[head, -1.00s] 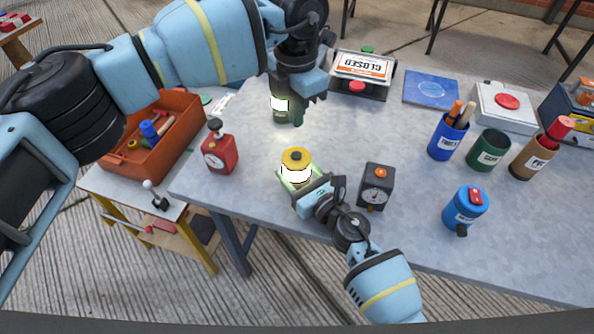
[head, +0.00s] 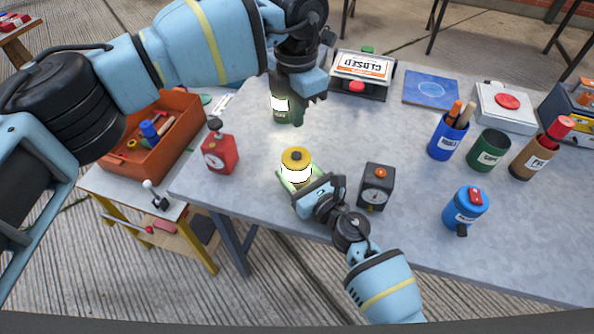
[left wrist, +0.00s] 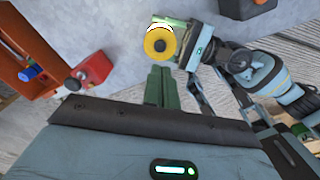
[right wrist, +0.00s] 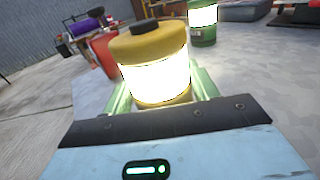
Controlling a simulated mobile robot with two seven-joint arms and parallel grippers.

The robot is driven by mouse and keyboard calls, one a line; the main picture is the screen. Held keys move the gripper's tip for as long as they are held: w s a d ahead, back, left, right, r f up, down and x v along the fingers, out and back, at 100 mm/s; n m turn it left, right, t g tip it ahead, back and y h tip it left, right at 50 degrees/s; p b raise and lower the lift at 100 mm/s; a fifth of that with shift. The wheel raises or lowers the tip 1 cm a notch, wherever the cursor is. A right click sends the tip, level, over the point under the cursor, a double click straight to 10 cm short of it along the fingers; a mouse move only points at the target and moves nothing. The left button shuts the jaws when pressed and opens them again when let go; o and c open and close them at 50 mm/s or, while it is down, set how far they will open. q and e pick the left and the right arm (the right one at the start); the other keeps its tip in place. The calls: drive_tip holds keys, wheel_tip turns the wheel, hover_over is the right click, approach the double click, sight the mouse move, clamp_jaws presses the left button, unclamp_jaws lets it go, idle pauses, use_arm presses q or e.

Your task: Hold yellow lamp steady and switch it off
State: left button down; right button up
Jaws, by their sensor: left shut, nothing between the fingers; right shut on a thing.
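The yellow lamp (head: 296,157) stands upright near the table's front edge, with a dark button on top and a brightly glowing white band. It also shows close up in the right wrist view (right wrist: 152,60) and from above in the left wrist view (left wrist: 159,42). My right gripper (head: 298,180) is shut on the lamp, its green fingers on either side of the body. My left gripper (head: 298,115) is shut and empty, above the table and behind the lamp in the head view. Its closed green fingers (left wrist: 164,75) show in the left wrist view, apart from the lamp.
A green lamp (head: 280,104), also glowing, stands behind the yellow one, partly beside my left gripper. A red timer (head: 220,152) is to the left and a black timer (head: 376,187) to the right. The table middle is clear.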

sight(292, 159)
idle(0.5)
use_arm(q)
drive_tip(key=f+m+t+h, duration=0.2)
drive_tip(key=t, duration=0.1)
drive_tip(key=shift+w+a+f+m+h, duration=0.2)
drive_tip(key=shift+w+m+h, duration=0.1)
drive_tip(key=shift+w+m, duration=0.1)
drive_tip(key=shift+s+a+f+m+t+h, duration=0.1)
drive_tip(key=shift+s+f+m+t+h, duration=0.15)
drive_tip(key=shift+f+m+t+h, duration=0.55)
drive_tip(key=shift+s+a+f+m+t+h, duration=0.1)
drive_tip(key=shift+s+f+m+t+h, duration=0.3)
drive_tip(key=shift+f, duration=0.7)
drive_tip(key=shift+s+a+f+m+t+h, duration=0.1)
drive_tip(key=shift+s+f+m+t+h, duration=0.05)
drive_tip(key=shift+f+m+t+h, duration=0.65)
drive_tip(key=shift+f, duration=0.3)
idle(0.6)
